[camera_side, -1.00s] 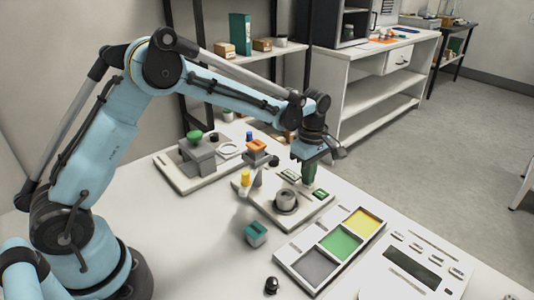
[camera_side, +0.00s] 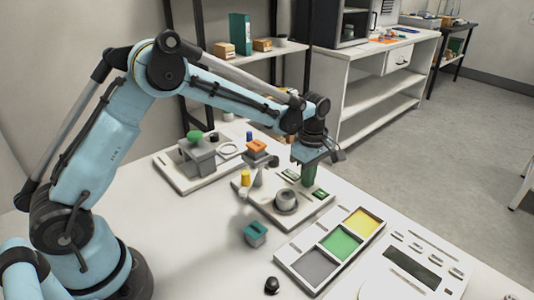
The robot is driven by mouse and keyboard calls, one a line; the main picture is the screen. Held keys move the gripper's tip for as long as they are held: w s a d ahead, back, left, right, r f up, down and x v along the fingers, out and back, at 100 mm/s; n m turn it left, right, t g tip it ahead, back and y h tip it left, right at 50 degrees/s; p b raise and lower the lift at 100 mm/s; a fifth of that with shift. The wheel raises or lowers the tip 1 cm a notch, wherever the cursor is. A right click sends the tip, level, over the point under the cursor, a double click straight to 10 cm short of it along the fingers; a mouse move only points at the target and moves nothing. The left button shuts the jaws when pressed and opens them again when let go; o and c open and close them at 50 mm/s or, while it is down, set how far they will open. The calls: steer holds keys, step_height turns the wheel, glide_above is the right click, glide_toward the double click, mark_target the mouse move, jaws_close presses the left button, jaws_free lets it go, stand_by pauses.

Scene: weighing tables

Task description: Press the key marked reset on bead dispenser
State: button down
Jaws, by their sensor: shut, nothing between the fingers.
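What looks like the bead dispenser is the pale base plate (camera_side: 268,215) in the middle of the table. It carries an orange-topped unit (camera_side: 257,147), a grey cone, a yellow cylinder (camera_side: 245,177) and a round grey cup (camera_side: 286,200). Small dark green panels (camera_side: 320,195) lie at its right side. Key markings are too small to read, so I cannot tell which key is reset. My gripper (camera_side: 308,183) is shut and empty, pointing down over the right part of this plate. Its tips are close to the plate's surface; I cannot tell whether they touch a key.
A second device with a green knob (camera_side: 194,135) stands behind left. The left front table is clear.

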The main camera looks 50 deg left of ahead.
step_height(320, 180, up, 14)
stand_by(0.4)
stand_by(0.4)
steer(key=s+a+r+m+t, duration=0.3)
steer(key=s+m+t, duration=0.1)
steer(key=s+m, duration=0.65)
steer(key=s+f+m+t, duration=0.1)
steer(key=s+m, duration=0.1)
steer(key=s, duration=0.1)
steer(key=s+f+m+t, duration=0.1)
steer(key=s+f+m, duration=0.1)
steer(key=s+m, duration=0.1)
steer(key=s+a+f+m+t, duration=0.1)
steer(key=s+f+m, duration=0.1)
steer(key=s, duration=0.1)
steer(key=shift+s+m, duration=0.25)
